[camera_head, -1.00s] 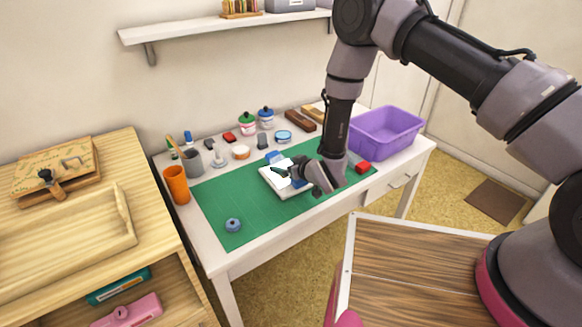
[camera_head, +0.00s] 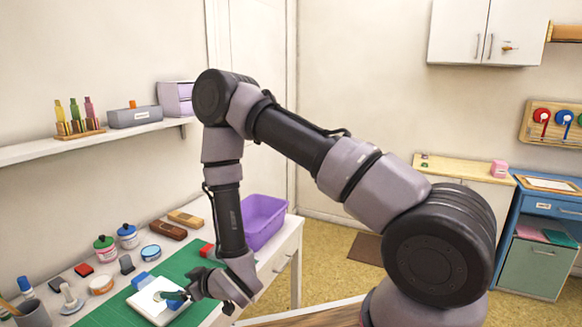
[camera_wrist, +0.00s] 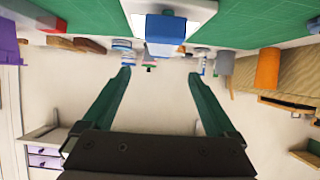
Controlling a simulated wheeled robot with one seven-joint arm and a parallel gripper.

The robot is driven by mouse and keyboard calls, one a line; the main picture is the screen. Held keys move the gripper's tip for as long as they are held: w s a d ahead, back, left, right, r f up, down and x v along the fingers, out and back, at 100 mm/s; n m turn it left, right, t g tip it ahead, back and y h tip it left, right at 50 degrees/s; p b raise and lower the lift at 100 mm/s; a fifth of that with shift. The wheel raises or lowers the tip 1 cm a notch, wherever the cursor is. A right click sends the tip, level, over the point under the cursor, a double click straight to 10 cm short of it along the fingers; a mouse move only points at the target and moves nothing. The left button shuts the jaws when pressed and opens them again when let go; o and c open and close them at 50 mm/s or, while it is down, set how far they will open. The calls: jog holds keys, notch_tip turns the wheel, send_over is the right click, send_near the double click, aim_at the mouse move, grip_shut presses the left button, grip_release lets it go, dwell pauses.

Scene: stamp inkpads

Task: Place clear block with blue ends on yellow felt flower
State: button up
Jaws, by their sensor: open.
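My gripper (camera_head: 176,295) hangs over the green mat by the white pad, and its dark green fingers are spread in the wrist view (camera_wrist: 159,75) with nothing between them. A blue block (camera_head: 142,280) lies at the back edge of the white pad (camera_head: 152,309). The wrist view also shows the blue block (camera_wrist: 166,28) by the white pad (camera_wrist: 190,12), beyond the fingertips. I cannot tell whether it has a clear middle. I cannot make out a yellow felt flower in either view.
Jars, an inkpad (camera_head: 150,252) and wooden blocks line the table's back. A red block (camera_head: 206,249) and a purple bin (camera_head: 262,218) are at its right. The green mat (camera_head: 182,265) has bare room behind my gripper. A shelf (camera_head: 90,138) hangs above.

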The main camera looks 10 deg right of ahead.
jog(key=w+d+r+m+h, duration=0.1)
jog(key=w+d+r+m, duration=0.1)
jog(key=w+d+r, duration=0.35)
jog(key=w+d+r+m+t+h, duration=0.1)
jog(key=w+d+r+h, duration=0.15)
jog(key=r, duration=0.55)
jog(key=w+d+r+m+h, duration=0.1)
jog(key=w+d+r+m, duration=0.1)
jog(key=w+d+r, duration=0.3)
jog(key=s+d+r+m+h, duration=0.2)
jog(key=d+r+m, duration=0.1)
jog(key=d+r, duration=1.05)
jog(key=s+d+r+m, duration=0.2)
jog(key=s+d+r, duration=0.1)
jog(key=s, duration=0.4)
jog(key=s+d+r+m+g, duration=0.1)
jog(key=s+d+r+m, duration=0.1)
jog(key=s+d+r, duration=0.2)
jog(key=s+d+r+m+g+h, duration=0.1)
jog(key=s+d+r, duration=0.3)
jog(key=s, duration=0.8)
notch_tip(320, 180, up, 3)
jog(key=shift+f+m, duration=0.1)
jog(key=shift+m, duration=0.4)
jog(key=shift+w+d, duration=0.1)
